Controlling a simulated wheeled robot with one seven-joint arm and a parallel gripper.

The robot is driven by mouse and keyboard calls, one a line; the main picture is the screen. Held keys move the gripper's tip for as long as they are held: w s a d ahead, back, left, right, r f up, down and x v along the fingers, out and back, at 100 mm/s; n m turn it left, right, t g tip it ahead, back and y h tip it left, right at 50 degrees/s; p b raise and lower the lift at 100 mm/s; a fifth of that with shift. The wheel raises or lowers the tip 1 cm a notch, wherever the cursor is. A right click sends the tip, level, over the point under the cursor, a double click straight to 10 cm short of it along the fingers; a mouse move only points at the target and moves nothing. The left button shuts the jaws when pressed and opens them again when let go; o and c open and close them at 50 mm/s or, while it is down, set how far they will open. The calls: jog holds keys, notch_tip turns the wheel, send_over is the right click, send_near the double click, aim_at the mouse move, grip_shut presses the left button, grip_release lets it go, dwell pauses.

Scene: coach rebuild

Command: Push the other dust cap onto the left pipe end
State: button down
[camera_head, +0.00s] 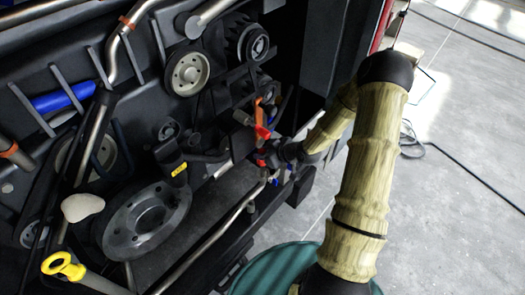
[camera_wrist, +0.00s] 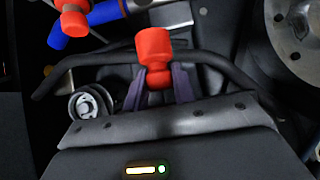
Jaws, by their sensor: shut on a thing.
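My gripper (camera_wrist: 157,90) is shut on a red dust cap (camera_wrist: 155,46), which sticks out beyond the two dark fingers in the wrist view. Another red dust cap (camera_wrist: 72,20) is at the upper left, beside a blue hose (camera_wrist: 105,12), apart from the held cap; what it sits on is hidden. In the head view my gripper (camera_head: 270,156) is at the engine's right side, close to a bright red piece (camera_head: 262,132). I cannot tell which red piece there is the held cap. The left pipe end cannot be made out clearly.
A dark curved hose (camera_wrist: 75,62) passes close by the fingers. A pale round fitting (camera_wrist: 88,103) is left of them, and a large disc (camera_wrist: 295,35) is at the upper right. In the head view, pulleys (camera_head: 188,72) and a yellow-handled dipstick (camera_head: 65,266) are farther left. Open floor (camera_head: 450,190) lies right.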

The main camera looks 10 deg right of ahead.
jog(key=shift+s+d, duration=0.15)
jog(key=shift+s, duration=0.05)
jog(key=shift+d+f, duration=0.1)
jog(key=shift+f, duration=0.1)
jog(key=shift+w+f+b, duration=0.15)
jog(key=shift+f+b, duration=1.8)
jog(key=shift+f, duration=0.2)
jog(key=shift+f, duration=0.2)
jog(key=shift+f+b, duration=0.3)
jog(key=shift+f, duration=0.15)
jog(key=shift+f+b, duration=0.45)
jog(key=shift+f, duration=0.05)
jog(key=shift+f, duration=0.1)
jog(key=shift+f+b, duration=0.4)
jog(key=shift+f, duration=0.05)
